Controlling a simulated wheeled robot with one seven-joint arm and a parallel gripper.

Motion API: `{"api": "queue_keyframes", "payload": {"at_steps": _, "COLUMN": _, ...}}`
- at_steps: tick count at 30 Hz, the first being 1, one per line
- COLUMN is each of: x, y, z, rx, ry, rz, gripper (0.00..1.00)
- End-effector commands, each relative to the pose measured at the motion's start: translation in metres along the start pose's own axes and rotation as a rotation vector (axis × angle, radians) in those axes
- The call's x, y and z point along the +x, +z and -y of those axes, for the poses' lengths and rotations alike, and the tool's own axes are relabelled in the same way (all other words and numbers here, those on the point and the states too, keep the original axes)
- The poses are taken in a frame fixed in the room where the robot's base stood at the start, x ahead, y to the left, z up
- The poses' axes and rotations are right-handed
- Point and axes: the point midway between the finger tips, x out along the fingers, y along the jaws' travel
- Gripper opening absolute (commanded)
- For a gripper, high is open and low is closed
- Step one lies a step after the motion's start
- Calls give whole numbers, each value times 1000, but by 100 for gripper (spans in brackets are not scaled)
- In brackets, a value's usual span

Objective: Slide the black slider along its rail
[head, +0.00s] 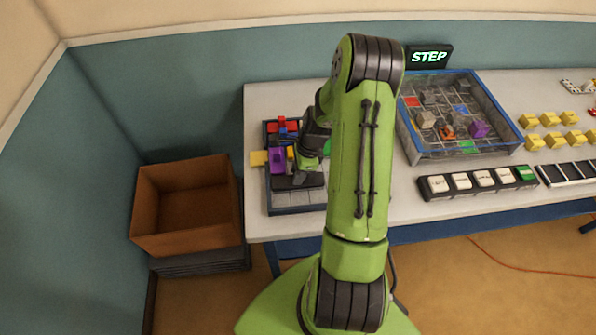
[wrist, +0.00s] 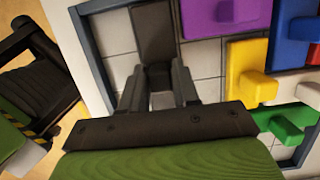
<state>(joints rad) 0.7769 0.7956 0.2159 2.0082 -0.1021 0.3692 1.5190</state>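The black slider (wrist: 154,35) lies flat on the left part of a dark-framed puzzle board (wrist: 98,8). In the head view the slider (head: 297,181) shows near the board's middle, partly behind my arm. My gripper (wrist: 158,78) is over the slider's near end. Its two fingers stand close on either side of the slider's raised knob and appear to touch it, so it looks shut on the knob. In the head view my gripper (head: 308,167) is partly hidden by my own arm. No separate rail can be made out.
Purple (wrist: 225,15), yellow (wrist: 247,75), blue (wrist: 290,20) and green (wrist: 280,122) blocks sit right of the slider in the wrist view. White tiles (head: 293,199) are bare at the board's near end. A brown box (head: 185,240) stands left of the table.

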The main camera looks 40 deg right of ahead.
Motion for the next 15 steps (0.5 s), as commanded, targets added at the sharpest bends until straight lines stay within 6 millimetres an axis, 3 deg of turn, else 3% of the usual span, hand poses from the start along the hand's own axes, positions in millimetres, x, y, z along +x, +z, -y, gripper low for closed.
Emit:
{"api": "queue_keyframes", "payload": {"at_steps": 10, "x": -2, "y": 0, "z": 0, "rx": 1, "ry": 1, "rz": 0, "gripper": 36}}
{"api": "queue_keyframes", "payload": {"at_steps": 15, "x": -19, "y": 4, "z": 0, "rx": 0, "ry": 1, "rz": 0, "gripper": 36}}
